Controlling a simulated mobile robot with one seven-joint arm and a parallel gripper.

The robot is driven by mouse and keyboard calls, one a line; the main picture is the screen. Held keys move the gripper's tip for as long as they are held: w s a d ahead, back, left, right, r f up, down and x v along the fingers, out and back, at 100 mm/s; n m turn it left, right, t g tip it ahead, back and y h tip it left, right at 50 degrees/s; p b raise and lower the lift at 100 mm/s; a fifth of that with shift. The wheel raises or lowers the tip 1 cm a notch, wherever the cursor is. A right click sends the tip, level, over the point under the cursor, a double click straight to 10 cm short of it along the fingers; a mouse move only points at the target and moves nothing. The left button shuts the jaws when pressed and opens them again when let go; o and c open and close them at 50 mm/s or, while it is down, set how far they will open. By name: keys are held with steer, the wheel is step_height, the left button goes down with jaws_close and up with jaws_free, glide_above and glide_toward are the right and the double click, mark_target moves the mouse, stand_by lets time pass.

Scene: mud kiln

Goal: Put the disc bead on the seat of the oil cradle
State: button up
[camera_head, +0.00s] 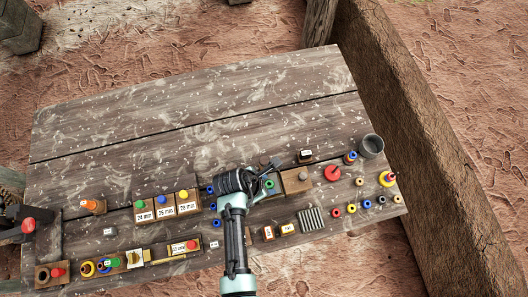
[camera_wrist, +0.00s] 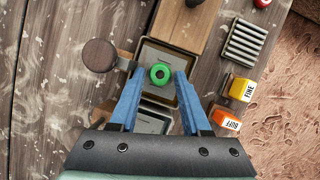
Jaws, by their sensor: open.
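A small green ring-shaped bead (camera_wrist: 160,74) lies between my fingertips in the wrist view. It also shows beside my gripper in the head view (camera_head: 269,184). Below or under it is a grey shallow tray with a raised rim (camera_wrist: 172,54); I cannot tell whether the bead touches it. My gripper (camera_wrist: 159,77) is open, one blue finger on each side of the bead, with no clear contact. In the head view my gripper (camera_head: 266,172) hides part of this spot. No part is labelled as the oil cradle; the tray may belong to it.
A round dark brown top (camera_wrist: 98,55) is close to my left finger in the wrist view. FINE (camera_wrist: 241,88) and BUFF (camera_wrist: 225,119) boxes and a ribbed block (camera_head: 311,219) are nearby. The table's far half is clear.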

steer(key=v, duration=1.2)
steer(key=w+d+r+m+t+y, duration=0.15)
steer(key=w+r+m+t, duration=0.65)
steer(key=w+r, duration=1.05)
step_height(320, 180, up, 18)
steer(key=w+d+m+t, duration=0.1)
steer(key=w+m+t, duration=0.1)
steer(key=m+t, duration=0.3)
step_height(320, 180, up, 16)
steer(key=s+m+t+y, duration=0.1)
steer(key=s+m+t, duration=0.1)
steer(key=m+t, duration=0.25)
steer(key=s+d+r+m+t, duration=0.1)
steer(key=s+r+m+t, duration=0.2)
steer(key=r, duration=0.6)
steer(key=s+d+r+m+t+y, duration=0.1)
steer(key=s+r+m+t, duration=0.3)
steer(key=s+r, duration=0.4)
steer(key=shift+s+r+p, duration=0.2)
steer(key=shift+r+p, duration=0.2)
steer(key=shift+r, duration=0.4)
